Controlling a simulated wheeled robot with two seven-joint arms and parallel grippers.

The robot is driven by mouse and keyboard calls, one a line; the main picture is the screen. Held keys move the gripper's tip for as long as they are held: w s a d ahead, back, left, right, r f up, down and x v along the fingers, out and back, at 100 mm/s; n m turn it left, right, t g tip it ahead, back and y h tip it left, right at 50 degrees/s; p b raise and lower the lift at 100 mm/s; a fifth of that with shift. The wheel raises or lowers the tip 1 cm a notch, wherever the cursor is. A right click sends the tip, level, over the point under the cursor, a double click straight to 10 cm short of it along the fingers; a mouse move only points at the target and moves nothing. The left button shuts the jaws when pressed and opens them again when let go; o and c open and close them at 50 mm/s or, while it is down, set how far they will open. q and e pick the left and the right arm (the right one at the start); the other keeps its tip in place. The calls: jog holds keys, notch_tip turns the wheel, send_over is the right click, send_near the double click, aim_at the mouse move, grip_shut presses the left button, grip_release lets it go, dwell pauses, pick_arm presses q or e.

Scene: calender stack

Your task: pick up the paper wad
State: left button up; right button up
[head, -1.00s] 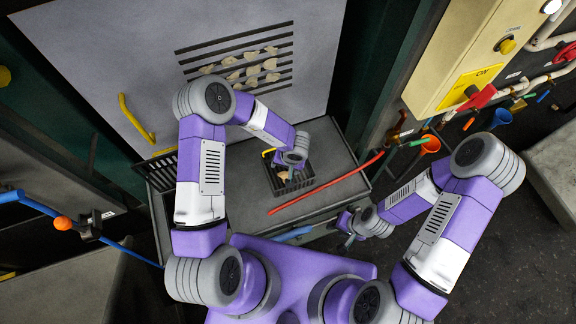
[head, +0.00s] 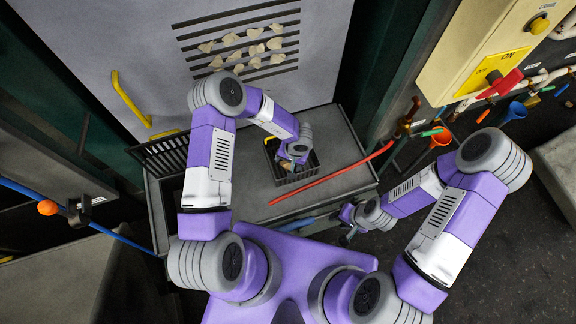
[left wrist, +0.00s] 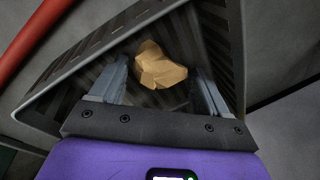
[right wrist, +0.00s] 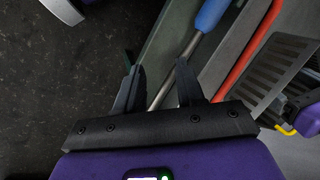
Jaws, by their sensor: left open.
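The paper wad is a crumpled tan lump (left wrist: 158,66) inside a dark slotted basket (left wrist: 75,75), plain in the left wrist view. In the head view the basket (head: 298,184) sits on the grey shelf, with its inside largely hidden by my left gripper (head: 290,163). My left gripper is open over the basket, its fingers on either side of the wad with gaps between. I cannot tell how deep the fingertips reach. My right gripper (right wrist: 160,68) is open and empty, low beside the shelf's front right corner in the head view (head: 346,226).
A red rod (head: 335,175) lies on the shelf (head: 225,205) right of the basket. Several pale scraps (head: 248,47) show at the slotted panel behind. A yellow control box (head: 490,45) is at upper right.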

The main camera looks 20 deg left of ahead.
pick_arm(q)
jog(key=c, duration=0.8)
notch_tip(320, 180, up, 10)
jog(key=p, duration=0.3)
